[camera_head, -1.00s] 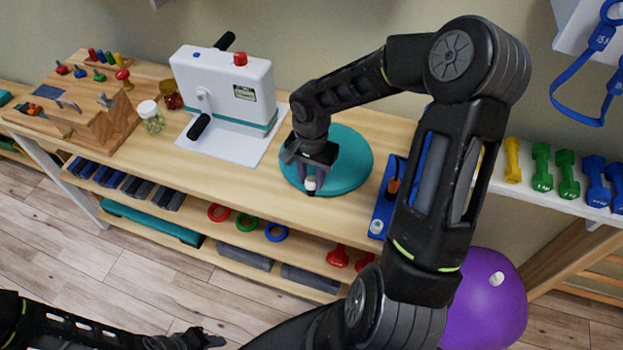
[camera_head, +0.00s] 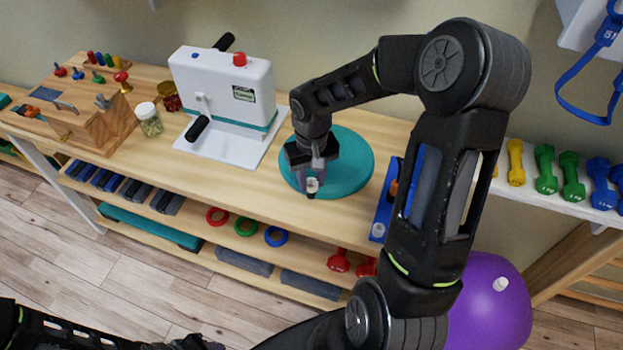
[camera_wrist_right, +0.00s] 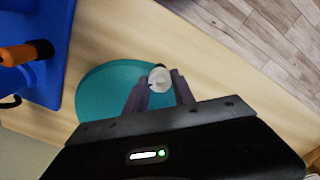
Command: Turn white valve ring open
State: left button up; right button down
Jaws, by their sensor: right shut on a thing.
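The small white valve ring (camera_head: 312,186) is at the front edge of the round teal cushion (camera_head: 352,180) on the wooden bench. It also shows in the right wrist view (camera_wrist_right: 159,77) as a pale round piece between the fingertips. My right gripper (camera_head: 312,180) points down over the cushion's edge and is shut on the ring, with one finger on each side (camera_wrist_right: 160,90). The fingers hide part of the ring, and I cannot tell how far it is turned. My left gripper (camera_head: 205,343) is low at the bottom edge, dark and partly cut off.
A white machine (camera_head: 225,95) with black handles stands left of the cushion. A blue tray (camera_head: 383,205) with an orange-handled tool lies close on its right. A glass jar (camera_head: 149,120) and a wooden peg block (camera_head: 90,120) are further left. A purple ball (camera_head: 485,315) is at lower right.

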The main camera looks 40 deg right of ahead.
dwell(0.3)
jog(key=c, duration=1)
grip_release()
jog(key=shift+c, duration=0.2)
